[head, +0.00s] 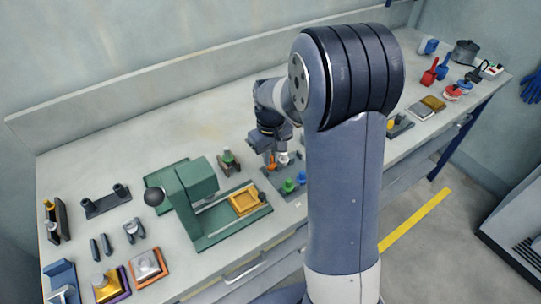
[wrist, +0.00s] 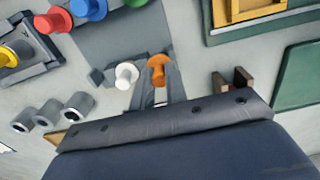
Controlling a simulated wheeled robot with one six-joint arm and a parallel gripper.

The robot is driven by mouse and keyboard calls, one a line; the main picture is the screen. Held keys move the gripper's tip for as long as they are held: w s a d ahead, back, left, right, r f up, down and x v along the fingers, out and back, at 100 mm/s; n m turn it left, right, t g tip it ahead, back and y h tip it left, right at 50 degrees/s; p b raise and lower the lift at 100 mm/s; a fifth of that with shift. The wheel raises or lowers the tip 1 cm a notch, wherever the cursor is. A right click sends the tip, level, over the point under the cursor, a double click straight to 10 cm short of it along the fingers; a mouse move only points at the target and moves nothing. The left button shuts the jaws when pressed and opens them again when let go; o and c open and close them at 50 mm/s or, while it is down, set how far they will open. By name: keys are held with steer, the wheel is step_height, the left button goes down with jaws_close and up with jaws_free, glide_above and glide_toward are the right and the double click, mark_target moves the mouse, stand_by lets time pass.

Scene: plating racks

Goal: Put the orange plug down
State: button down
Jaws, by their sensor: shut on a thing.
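The orange plug (wrist: 157,66) is between the fingertips of my gripper (wrist: 158,84) in the wrist view, its round head and stem showing. My gripper is shut on it. In the head view the orange plug (head: 271,159) shows small just below my gripper (head: 273,152), over the grey plate (head: 275,181). A white plug (wrist: 125,74) is close beside it on the left in the wrist view. I cannot tell whether the orange plug touches the plate or hangs above it.
A green plug (head: 288,186) and a blue plug (head: 301,177) stand on the plate; a red plug (wrist: 58,19) shows in the wrist view. A green press (head: 190,190) with a yellow tray (head: 244,201) is to the left. Bare bench lies behind.

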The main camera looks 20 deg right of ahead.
steer(key=shift+f, duration=0.15)
steer(key=shift+f, duration=0.1)
steer(key=shift+f+b, duration=0.35)
steer(key=shift+f, duration=0.05)
steer(key=c, duration=1.4)
jaws_free()
step_height(320, 180, up, 13)
steer(key=shift+o, duration=0.3)
